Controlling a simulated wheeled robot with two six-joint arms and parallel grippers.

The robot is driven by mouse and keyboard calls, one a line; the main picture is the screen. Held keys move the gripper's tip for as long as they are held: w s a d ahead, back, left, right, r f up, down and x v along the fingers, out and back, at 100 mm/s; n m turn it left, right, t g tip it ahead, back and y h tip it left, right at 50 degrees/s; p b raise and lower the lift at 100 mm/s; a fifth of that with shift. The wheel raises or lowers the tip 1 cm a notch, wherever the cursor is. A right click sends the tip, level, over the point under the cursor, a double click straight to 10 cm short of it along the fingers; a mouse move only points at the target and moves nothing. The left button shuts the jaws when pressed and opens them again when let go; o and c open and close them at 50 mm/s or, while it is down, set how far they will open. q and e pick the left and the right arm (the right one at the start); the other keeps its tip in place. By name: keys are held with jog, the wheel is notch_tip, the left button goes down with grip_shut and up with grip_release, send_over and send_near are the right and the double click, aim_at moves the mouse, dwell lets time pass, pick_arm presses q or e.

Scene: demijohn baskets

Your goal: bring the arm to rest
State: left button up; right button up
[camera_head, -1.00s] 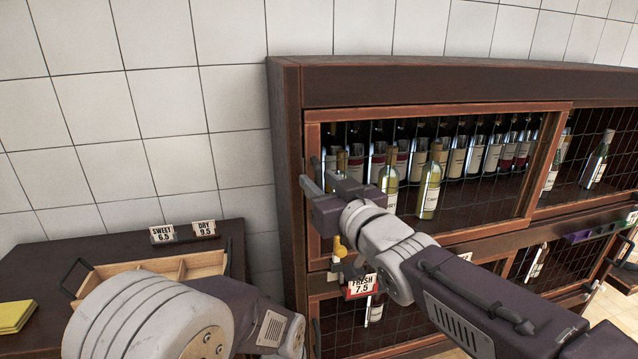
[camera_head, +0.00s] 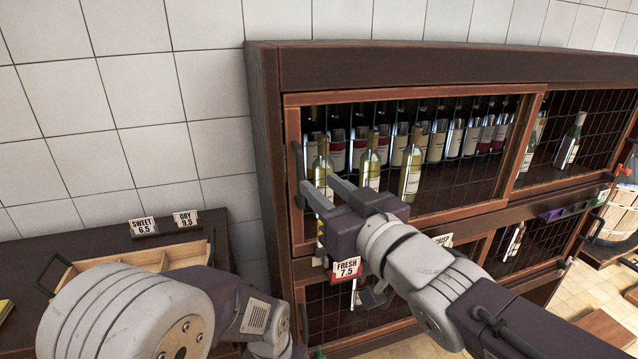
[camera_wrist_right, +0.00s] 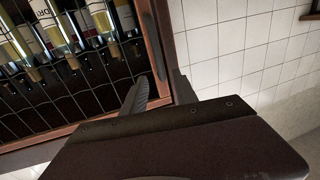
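My right arm reaches in from the lower right in the head view. Its gripper (camera_head: 316,188) is open and empty, in front of the left end of the upper cabinet opening. In the right wrist view both fingers (camera_wrist_right: 160,90) stand apart with nothing between them, near the wooden door frame. Whether they touch the frame I cannot tell. My left arm shows at the lower left of the head view; its gripper is out of view.
The dark wooden cabinet (camera_head: 420,68) holds several bottles behind wire mesh, with pale wine bottles (camera_head: 411,172) nearest. A FRESH sign (camera_head: 345,269) sits on its ledge. A side table (camera_head: 100,241) with an open drawer (camera_head: 135,262) stands left. Tiled wall is behind.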

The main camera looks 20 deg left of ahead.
jog(key=w+d+f+m+t+h+p, duration=0.15)
jog(key=w+d+m+h+p, duration=0.25)
jog(key=w+d+h+p, duration=0.45)
jog(key=d+f+m+g+h+p, duration=0.2)
jog(key=d+f+m+g, duration=0.2)
jog(key=d+f, duration=0.95)
jog(key=s+d+f+m+g+h+p, duration=0.1)
jog(key=s+d+f+m+g+h, duration=0.1)
jog(key=s+d+f+g, duration=0.5)
jog(key=s+f+g, duration=0.1)
jog(key=s+f, duration=0.2)
jog(key=s, duration=0.3)
jog(key=s+d+f+g, duration=0.1)
jog(key=s+f, duration=0.2)
jog(key=s, duration=0.3)
jog(key=shift+s+f+n, duration=0.35)
jog(key=shift+f+n, duration=0.05)
jog(key=shift+d, duration=0.1)
